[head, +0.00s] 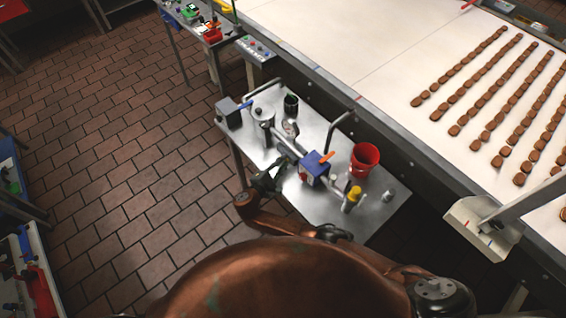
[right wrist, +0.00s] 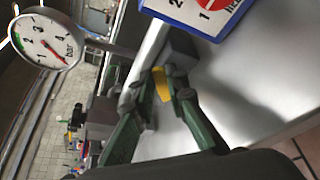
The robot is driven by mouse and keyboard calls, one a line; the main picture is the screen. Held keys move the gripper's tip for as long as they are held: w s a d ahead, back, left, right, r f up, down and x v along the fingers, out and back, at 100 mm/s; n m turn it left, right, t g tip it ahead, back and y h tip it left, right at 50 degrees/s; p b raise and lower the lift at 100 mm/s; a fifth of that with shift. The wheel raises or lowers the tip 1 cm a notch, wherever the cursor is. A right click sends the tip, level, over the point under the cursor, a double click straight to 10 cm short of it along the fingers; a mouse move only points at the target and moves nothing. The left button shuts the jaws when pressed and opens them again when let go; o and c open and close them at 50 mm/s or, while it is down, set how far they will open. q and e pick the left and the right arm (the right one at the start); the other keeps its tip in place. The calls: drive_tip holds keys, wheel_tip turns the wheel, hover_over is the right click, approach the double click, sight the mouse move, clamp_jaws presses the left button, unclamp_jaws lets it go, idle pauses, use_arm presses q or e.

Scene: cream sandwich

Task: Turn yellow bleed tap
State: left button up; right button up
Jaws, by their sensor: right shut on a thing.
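The yellow bleed tap (right wrist: 161,83) shows as a small yellow piece between the fingertips of my right gripper (right wrist: 158,88) in the right wrist view. The dark green fingers are shut on it, one on each side. In the head view my right gripper (head: 268,181) is at the near edge of the steel table, left of the blue box (head: 316,165). The tap in its jaws cannot be made out there. The blue box with a red and white dial also shows at the top of the right wrist view (right wrist: 196,10). My left gripper is not in view.
A pressure gauge (right wrist: 46,40) stands close by; it shows in the head view too (head: 290,127). The steel table (head: 338,208) also holds pipework, a red bucket (head: 364,160) and a yellow-topped fitting (head: 354,194). A conveyor with biscuit rows runs behind. Brick floor at left is clear.

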clamp_jaws()
drive_tip(key=shift+s+d+f+m+b, duration=0.15)
drive_tip(key=shift+f+m+b, duration=0.15)
drive_tip(key=shift+f+b, duration=0.15)
drive_tip(key=m+t+b, duration=0.1)
drive_tip(key=b, duration=0.1)
drive_tip(key=f+m+t+b, duration=0.1)
drive_tip(key=m+b, duration=0.1)
drive_tip(key=shift+s+d+f+b, duration=0.1)
drive_tip(key=shift+s+f+b, duration=0.2)
drive_tip(key=shift+b, duration=0.1)
drive_tip(key=shift+m+b, duration=0.5)
drive_tip(key=shift+b, duration=0.15)
drive_tip(key=shift+r, duration=0.1)
drive_tip(key=o, duration=0.7)
unclamp_jaws()
drive_tip(key=shift+r, duration=0.1)
